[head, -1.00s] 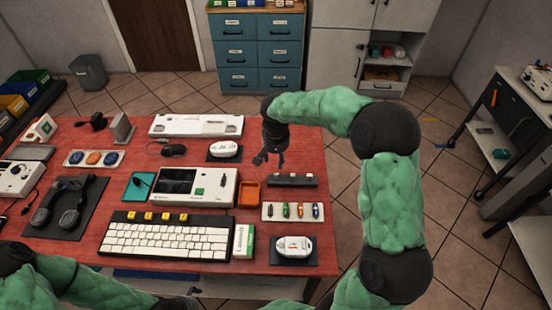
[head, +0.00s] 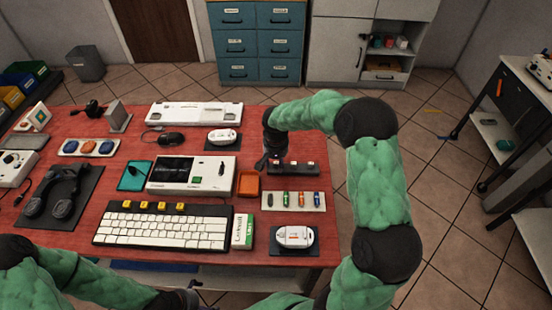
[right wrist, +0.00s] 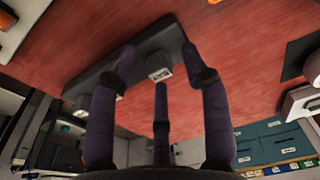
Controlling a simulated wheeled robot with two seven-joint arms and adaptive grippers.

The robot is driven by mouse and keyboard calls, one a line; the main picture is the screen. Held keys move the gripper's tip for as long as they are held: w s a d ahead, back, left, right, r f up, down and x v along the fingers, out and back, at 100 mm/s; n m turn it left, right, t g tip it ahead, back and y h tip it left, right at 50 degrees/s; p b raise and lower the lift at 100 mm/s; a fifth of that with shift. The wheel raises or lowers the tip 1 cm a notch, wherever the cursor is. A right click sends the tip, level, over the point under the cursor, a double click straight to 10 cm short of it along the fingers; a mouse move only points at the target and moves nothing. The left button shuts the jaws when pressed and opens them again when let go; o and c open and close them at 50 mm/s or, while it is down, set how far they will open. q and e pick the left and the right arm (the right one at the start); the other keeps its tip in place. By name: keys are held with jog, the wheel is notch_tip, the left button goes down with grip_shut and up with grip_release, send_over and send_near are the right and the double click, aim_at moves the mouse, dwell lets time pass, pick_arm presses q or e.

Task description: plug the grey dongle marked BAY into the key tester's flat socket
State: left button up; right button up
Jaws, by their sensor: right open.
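A dark bar (head: 292,168) with several small pale labels lies at the table's right side. My right gripper (head: 268,162) is open at its left end, pointing down. In the right wrist view, my open right gripper (right wrist: 160,75) has its fingers around the bar's end, where a white label (right wrist: 160,73) seems to read BAY. I cannot make out the grey dongle's body or any contact. A white unit (head: 193,174) with a dark screen and green label appears to be the key tester; its flat socket is not clear. My left gripper (head: 190,297) is at the bottom edge, mostly cut off.
A pale holder (head: 308,202) with several coloured sticks and a white device (head: 295,237) on a dark mat are nearer. A keyboard (head: 162,228) fills the front. Some red tabletop is bare around the bar.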

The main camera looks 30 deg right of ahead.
jog(key=shift+f, duration=0.1)
grip_shut()
dwell(0.5)
